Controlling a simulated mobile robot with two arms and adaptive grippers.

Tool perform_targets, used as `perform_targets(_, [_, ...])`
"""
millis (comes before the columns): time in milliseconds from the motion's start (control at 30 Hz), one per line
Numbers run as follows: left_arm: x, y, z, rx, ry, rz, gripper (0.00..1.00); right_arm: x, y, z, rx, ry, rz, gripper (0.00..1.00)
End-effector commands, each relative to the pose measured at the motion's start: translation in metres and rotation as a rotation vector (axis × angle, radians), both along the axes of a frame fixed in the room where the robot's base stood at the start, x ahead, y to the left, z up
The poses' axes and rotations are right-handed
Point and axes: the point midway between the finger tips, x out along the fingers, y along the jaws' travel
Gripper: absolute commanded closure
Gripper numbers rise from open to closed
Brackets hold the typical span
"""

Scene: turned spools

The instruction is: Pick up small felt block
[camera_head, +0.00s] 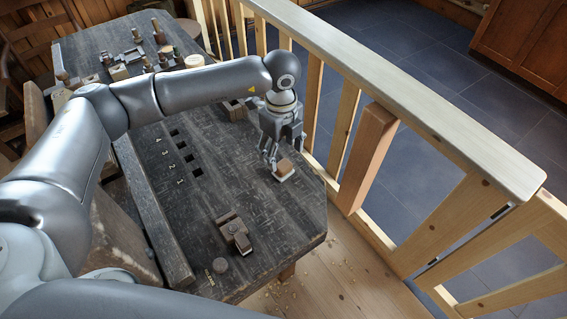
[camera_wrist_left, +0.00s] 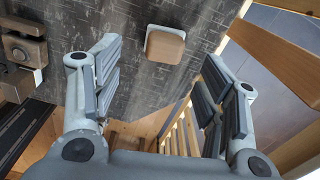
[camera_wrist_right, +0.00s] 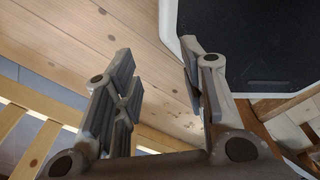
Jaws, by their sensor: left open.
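The small felt block (camera_head: 285,166), a tan block with a pale layer beneath, lies near the right edge of the dark workbench (camera_head: 255,190). In the left wrist view the block (camera_wrist_left: 165,45) shows beyond the fingers, between their lines. My left gripper (camera_head: 279,155) is open above and around the far side of the block; I cannot tell from the head view whether a finger touches it. Its fingers stand wide apart in the left wrist view (camera_wrist_left: 160,68). My right gripper (camera_wrist_right: 157,75) is open and empty over plank flooring, outside the head view.
A wooden railing (camera_head: 400,100) stands close behind the block. Several spools and tools (camera_head: 150,55) crowd the far end.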

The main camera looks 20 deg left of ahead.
Motion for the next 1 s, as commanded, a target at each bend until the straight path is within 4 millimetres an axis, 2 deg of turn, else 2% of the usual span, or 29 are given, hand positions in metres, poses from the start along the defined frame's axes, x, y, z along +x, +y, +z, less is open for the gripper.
perform_targets(67, [0.000,0.000,-0.008,0.000,0.001,0.001,0.34,-0.016,-0.003,0.002,-0.005,0.021,0.001,0.61])
perform_targets(167, [0.000,0.000,-0.014,0.001,0.000,-0.001,0.34,-0.020,-0.003,0.004,-0.005,0.026,0.001,0.61])
perform_targets(267, [0.000,-0.002,-0.022,0.000,0.001,-0.001,0.34,-0.006,-0.002,0.010,-0.002,0.005,0.000,0.61])
perform_targets(400, [0.000,-0.006,-0.043,0.001,0.002,0.000,0.34,0.025,0.002,0.024,0.005,-0.043,0.000,0.61])
perform_targets(500, [0.001,-0.005,-0.058,0.000,0.001,0.001,0.34,0.035,0.006,0.026,0.011,-0.058,-0.002,0.61])
perform_targets(667, [0.001,-0.005,-0.066,-0.001,-0.002,0.000,0.34,0.029,0.012,0.025,0.018,-0.046,-0.005,0.61])
perform_targets(833, [0.001,-0.005,-0.067,-0.001,-0.002,0.000,0.34,0.010,0.013,0.024,0.017,-0.019,-0.005,0.61])
perform_targets(1000, [0.001,-0.005,-0.066,-0.001,-0.002,0.000,0.56,0.003,0.010,0.023,0.012,-0.008,-0.004,0.61])
